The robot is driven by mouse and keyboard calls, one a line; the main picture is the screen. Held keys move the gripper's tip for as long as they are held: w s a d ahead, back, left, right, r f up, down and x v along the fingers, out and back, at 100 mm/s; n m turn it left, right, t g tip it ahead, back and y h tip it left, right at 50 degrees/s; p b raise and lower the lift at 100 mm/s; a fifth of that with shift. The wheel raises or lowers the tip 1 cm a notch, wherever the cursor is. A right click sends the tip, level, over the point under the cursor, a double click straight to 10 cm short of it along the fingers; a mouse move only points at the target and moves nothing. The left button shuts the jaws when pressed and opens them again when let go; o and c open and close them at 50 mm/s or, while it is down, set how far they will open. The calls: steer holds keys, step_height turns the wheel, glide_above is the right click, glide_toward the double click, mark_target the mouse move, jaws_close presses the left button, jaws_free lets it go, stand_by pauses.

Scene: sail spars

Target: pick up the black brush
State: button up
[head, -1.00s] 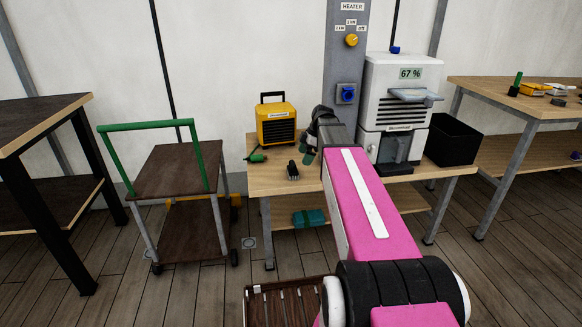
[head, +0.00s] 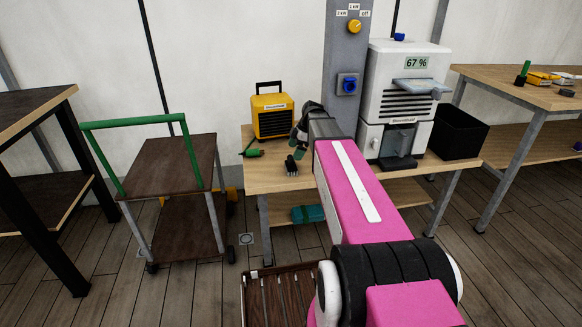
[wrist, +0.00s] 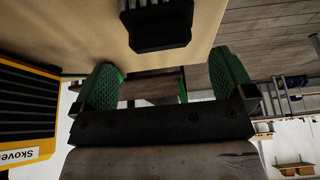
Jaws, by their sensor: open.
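The black brush (head: 291,165) lies on the wooden table (head: 262,183), near its front left part. In the wrist view the black brush (wrist: 157,28) shows at the top edge, partly cut off, with its ribbed side toward me. My gripper (head: 301,151) is just above and to the right of the brush in the head view, partly hidden by my arm. In the wrist view my gripper (wrist: 165,80) has its two green-padded fingers apart, with nothing between them. The brush lines up with the gap between the fingers but is apart from them.
A yellow heater (head: 271,115) stands behind the brush, with a green connector (head: 251,152) beside it. A grey post (head: 345,60), a white machine (head: 402,85) and a black bin (head: 459,133) are to the right. A green-handled cart (head: 170,165) stands left of the table.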

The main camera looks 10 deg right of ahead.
mark_target(291, 159)
steer(key=shift+x, duration=2.65)
steer(key=c, duration=1)
steer(key=shift+r, duration=0.15)
